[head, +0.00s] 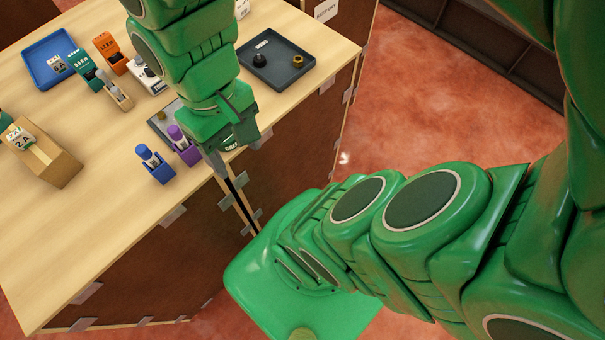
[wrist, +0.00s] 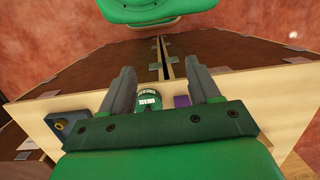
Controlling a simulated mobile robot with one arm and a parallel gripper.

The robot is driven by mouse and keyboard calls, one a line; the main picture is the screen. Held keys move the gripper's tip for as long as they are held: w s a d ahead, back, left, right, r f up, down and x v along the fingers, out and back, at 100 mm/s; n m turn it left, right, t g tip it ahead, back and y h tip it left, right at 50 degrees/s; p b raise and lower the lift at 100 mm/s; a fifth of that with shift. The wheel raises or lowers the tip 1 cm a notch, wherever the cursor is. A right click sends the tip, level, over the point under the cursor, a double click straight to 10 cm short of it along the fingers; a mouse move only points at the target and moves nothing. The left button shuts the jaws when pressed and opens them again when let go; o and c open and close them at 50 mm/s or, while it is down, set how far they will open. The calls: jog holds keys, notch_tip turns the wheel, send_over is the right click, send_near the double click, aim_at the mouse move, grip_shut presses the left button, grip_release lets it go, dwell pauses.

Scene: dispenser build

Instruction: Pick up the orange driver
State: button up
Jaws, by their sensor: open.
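The only orange thing I see is a blocky orange item (head: 107,48) with a pale label, at the back left of the wooden table in the head view. It is too small to tell whether it is the driver itself or a holder. It stands well to the left of my gripper (head: 228,162) and is apart from it. My gripper is open over the table's front edge. In the wrist view my gripper (wrist: 162,88) has its fingers spread. A green item with white lettering (wrist: 148,102) shows between and below them; no grip on it is visible.
Blue (head: 155,167) and purple (head: 185,152) holders stand near the front edge. A dark tray (head: 268,80) is back right.

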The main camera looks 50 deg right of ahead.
jog(key=d, duration=0.2)
notch_tip(320, 180, up, 5)
jog(key=t, duration=1.4)
send_over(107, 45)
jog(key=s, duration=0.5)
jog(key=shift+m+h, duration=0.3)
jog(key=f, duration=0.9)
jog(key=shift+w+d, duration=0.15)
jog(key=shift+w, duration=0.1)
jog(key=shift+f, duration=0.55)
jog(key=shift+r+x, duration=0.2)
jog(key=shift+x, duration=3.7)
jog(key=shift+w, duration=0.1)
